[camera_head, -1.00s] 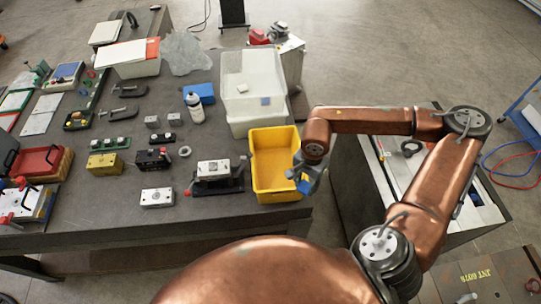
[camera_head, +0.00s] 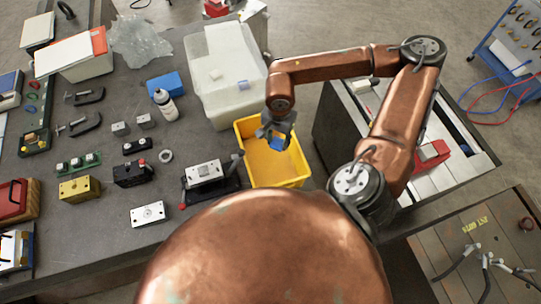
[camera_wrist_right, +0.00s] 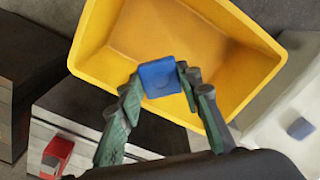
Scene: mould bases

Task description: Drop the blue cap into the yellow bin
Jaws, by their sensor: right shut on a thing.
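The blue cap (camera_wrist_right: 157,77) is a small square piece held between the fingertips of my right gripper (camera_wrist_right: 155,84) in the right wrist view. In the head view the cap (camera_head: 277,144) shows just below my right gripper (camera_head: 276,134). The yellow bin (camera_head: 302,161) stands at the right side of the dark table. My right gripper with the cap is over the bin's opening, and the bin's floor (camera_wrist_right: 150,40) looks empty around the cap in the wrist view. The part of the floor behind the cap is hidden. My left gripper is not in view.
A large translucent bin (camera_head: 217,105) with small pieces in it stands behind the yellow bin. A black-based mould (camera_head: 206,173) is left of it. A blue box (camera_head: 165,82) and a white bottle (camera_head: 165,104) stand farther left. A second cabinet is to the right.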

